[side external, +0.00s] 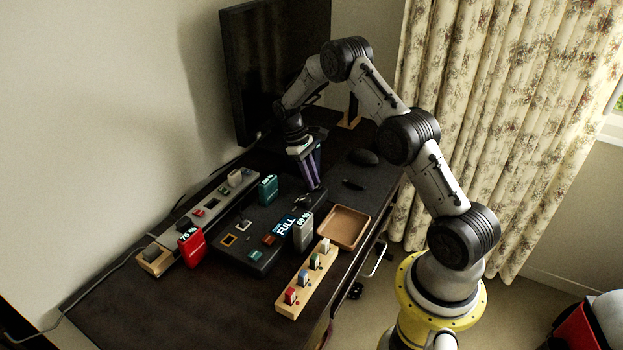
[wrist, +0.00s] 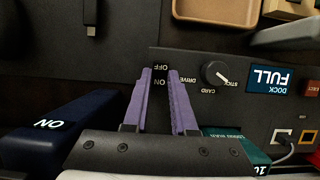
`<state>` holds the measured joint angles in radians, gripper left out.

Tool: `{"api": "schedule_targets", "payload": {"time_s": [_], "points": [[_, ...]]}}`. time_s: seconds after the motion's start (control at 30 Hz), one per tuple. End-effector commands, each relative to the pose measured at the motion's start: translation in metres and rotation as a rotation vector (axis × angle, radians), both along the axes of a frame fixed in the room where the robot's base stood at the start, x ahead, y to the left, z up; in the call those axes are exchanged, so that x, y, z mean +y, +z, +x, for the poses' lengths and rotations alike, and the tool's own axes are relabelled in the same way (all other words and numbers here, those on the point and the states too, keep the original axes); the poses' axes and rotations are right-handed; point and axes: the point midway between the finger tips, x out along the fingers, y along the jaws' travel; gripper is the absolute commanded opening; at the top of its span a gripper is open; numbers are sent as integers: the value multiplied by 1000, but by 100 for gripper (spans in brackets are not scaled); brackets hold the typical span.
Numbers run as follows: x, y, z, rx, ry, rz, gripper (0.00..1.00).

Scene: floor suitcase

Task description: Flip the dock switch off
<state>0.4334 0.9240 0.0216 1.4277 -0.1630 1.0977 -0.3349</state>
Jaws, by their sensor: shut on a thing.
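The dock (side external: 257,219) is a dark panel on the desk; in the wrist view (wrist: 235,112) it carries a round knob (wrist: 217,74) and a blue "DOCK FULL" display (wrist: 270,80). The dock switch (wrist: 158,78) is at the dock's edge, with OFF and ON labels showing between my fingertips. My gripper (wrist: 162,72) has purple fingers, shut on the dark switch with a narrow gap between them. The lever is mostly hidden by the fingers, so I cannot tell its position. In the side view my gripper (side external: 315,186) points down at the dock's far right end.
A red block (side external: 192,247) is by a grey strip (side external: 215,207). A wooden tray (side external: 344,226) and a wooden rack (side external: 300,291) lie in front. A monitor (side external: 270,65) stands behind.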

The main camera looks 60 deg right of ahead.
Motion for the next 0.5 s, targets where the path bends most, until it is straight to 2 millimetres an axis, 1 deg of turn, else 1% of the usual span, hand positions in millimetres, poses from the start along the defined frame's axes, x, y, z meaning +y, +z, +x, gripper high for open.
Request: {"api": "schedule_targets", "payload": {"time_s": [0.3, 0.5], "points": [[0, 3, -8, -221, -2, 1, 0], [0, 2, -10, -331, -1, 2, 0]]}}
